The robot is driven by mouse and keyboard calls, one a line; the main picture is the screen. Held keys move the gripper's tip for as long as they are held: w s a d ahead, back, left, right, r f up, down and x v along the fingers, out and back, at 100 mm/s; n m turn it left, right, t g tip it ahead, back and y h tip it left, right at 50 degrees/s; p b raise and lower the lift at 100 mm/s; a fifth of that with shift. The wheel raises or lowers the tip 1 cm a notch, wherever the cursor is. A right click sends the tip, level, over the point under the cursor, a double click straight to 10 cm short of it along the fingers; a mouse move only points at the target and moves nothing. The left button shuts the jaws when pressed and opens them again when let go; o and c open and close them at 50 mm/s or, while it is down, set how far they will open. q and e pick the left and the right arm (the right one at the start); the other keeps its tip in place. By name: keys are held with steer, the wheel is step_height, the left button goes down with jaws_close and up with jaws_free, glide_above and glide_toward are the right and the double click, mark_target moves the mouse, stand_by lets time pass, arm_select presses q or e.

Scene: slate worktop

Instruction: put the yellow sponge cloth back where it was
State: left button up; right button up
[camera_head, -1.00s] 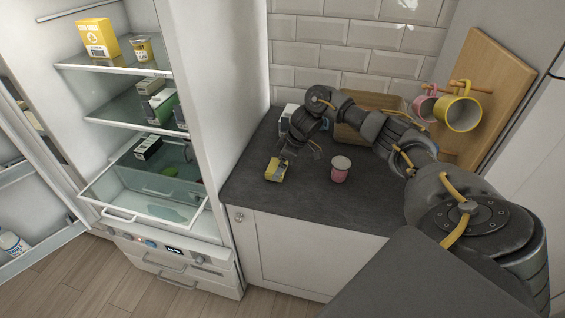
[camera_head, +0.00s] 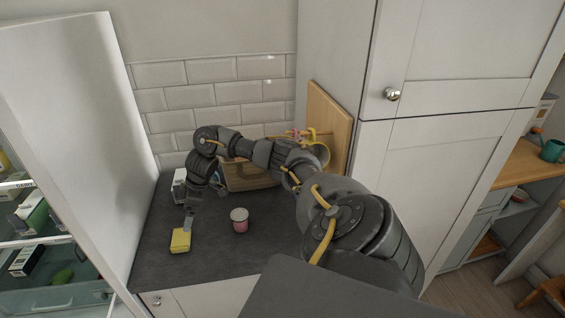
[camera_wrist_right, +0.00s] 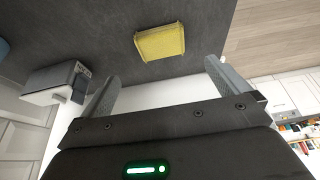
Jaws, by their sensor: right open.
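The yellow sponge cloth (camera_head: 180,241) lies on the slate worktop (camera_head: 225,262), near its front left part. It also shows whole in the right wrist view (camera_wrist_right: 160,42), beyond the fingertips and between their lines. My right gripper (camera_head: 190,218) is just behind the cloth in the head view. In the wrist view my right gripper (camera_wrist_right: 165,82) has its two fingers wide apart with nothing between them. My left gripper is in neither view.
A pink cup (camera_head: 239,221) with a pale top stands right of the cloth. A white box-like item (camera_head: 179,186) stands behind the gripper. A wooden box (camera_head: 250,178) is at the back wall, partly behind my arm. The open fridge is at left.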

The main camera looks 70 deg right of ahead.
steer(key=a+f+n+t+y, duration=0.1)
steer(key=a+f+n+y, duration=0.25)
steer(key=a, duration=1.45)
steer(key=s+a+r+n+t+y, duration=0.1)
steer(key=s+a+t+y, duration=0.15)
steer(key=a, duration=0.65)
steer(key=s+a+r+n+t+y, duration=0.1)
steer(key=a+r+y, duration=0.15)
steer(key=a, duration=0.65)
steer(key=s+d+f+m+h, duration=0.2)
steer(key=s+d+f+m, duration=0.1)
steer(key=f, duration=0.8)
steer(key=s+d+f+m+h, duration=0.2)
steer(key=s+d+f, duration=0.15)
steer(key=f, duration=0.75)
steer(key=s+d+f+m+h, duration=0.3)
steer(key=f, duration=0.8)
steer(key=s+d+f+g+h, duration=0.1)
steer(key=s+f, duration=0.5)
steer(key=s, duration=0.7)
steer(key=s+d+f+m+g+h, duration=0.1)
steer(key=s+d+f+g, duration=0.2)
steer(key=s, duration=0.9)
steer(key=s+d+f+m+g+h, duration=0.1)
steer(key=s+d+f+g+h, duration=0.1)
steer(key=s+f, duration=0.7)
steer(key=s+g, duration=0.1)
steer(key=s, duration=0.3)
steer(key=shift+s, duration=0.35)
steer(key=shift+f, duration=0.1)
